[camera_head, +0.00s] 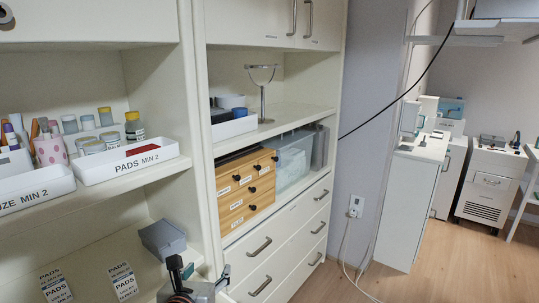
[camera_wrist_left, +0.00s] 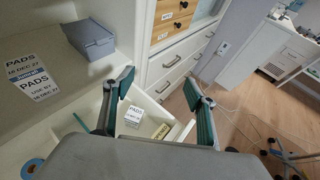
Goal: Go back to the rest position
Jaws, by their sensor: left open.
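My left gripper (camera_head: 199,272) shows at the bottom of the head view, in front of the shelf unit. In the left wrist view its two green-padded fingers (camera_wrist_left: 160,88) are wide apart with nothing between them. Below the fingers is an open white drawer or tray holding a white card marked PADS (camera_wrist_left: 134,116) and a yellow-labelled item (camera_wrist_left: 161,131). My right gripper is in neither view.
A grey box (camera_head: 162,239) and PADS cards (camera_head: 122,281) lie on the low shelf beside the gripper. A white PADS tray (camera_head: 128,164) is above. Wooden drawers (camera_head: 246,188) stand to the right. Open floor (camera_head: 440,270) lies at the right.

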